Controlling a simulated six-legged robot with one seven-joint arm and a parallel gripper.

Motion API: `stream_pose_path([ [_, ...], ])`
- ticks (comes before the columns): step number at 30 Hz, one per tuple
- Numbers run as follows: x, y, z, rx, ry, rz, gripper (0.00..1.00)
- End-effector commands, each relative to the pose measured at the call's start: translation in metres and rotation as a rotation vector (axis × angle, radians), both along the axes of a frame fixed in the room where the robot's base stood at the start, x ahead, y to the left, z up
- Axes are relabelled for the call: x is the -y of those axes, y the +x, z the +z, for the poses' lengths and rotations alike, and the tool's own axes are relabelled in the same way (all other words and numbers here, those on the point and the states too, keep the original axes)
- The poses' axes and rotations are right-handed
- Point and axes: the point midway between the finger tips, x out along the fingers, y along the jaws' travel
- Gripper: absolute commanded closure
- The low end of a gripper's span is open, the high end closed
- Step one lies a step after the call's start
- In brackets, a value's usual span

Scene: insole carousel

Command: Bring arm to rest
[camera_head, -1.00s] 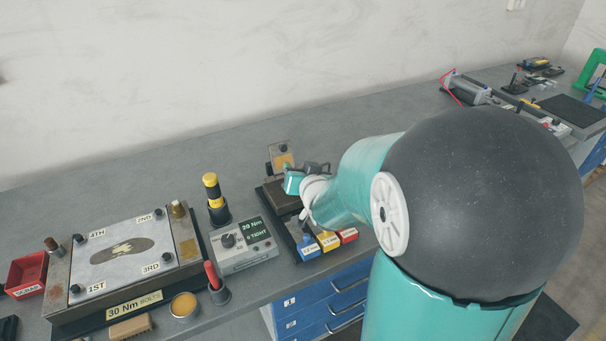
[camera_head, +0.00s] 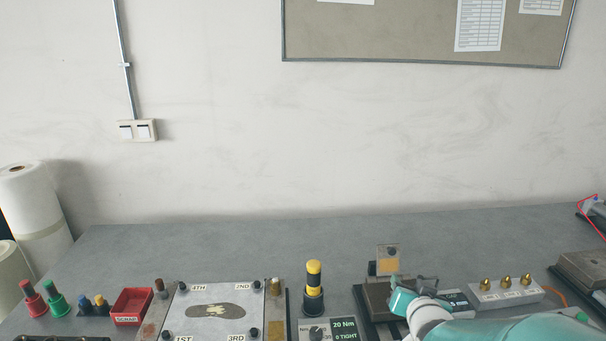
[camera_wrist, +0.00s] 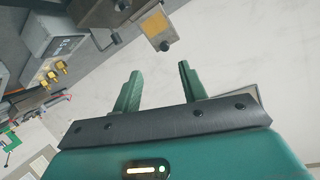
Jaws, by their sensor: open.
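My gripper (camera_wrist: 157,92) is open in the wrist view, its two green fingers apart with nothing between them. In the head view my gripper (camera_head: 432,284) is at the lower right, above or beside a dark block fixture; I cannot tell whether it touches it. A bracket with a tan pad (camera_head: 387,265) stands behind the gripper. It also shows in the wrist view (camera_wrist: 156,28), beyond the fingertips. My teal arm reaches in from the lower right and hides part of the bench.
A plate with numbered corners (camera_head: 215,312) lies left of a yellow-black driver (camera_head: 314,285) and a torque box (camera_head: 328,330). A red scrap bin (camera_head: 132,306) is further left. A white block with brass tips (camera_head: 506,292) stands right of my gripper. The back of the bench is clear.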

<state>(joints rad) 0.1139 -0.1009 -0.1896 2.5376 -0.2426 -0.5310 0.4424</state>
Motion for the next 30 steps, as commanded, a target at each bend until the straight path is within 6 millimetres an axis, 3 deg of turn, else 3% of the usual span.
stream_pose_path([
  [8,-0.040,-0.045,0.028,-0.260,-0.065,0.066,0.58],
  [21,-0.113,-0.178,0.057,-0.687,-0.157,0.315,0.58],
  [25,-0.120,-0.197,0.059,-0.738,-0.169,0.352,0.58],
  [30,-0.121,-0.200,0.059,-0.750,-0.170,0.358,0.58],
])
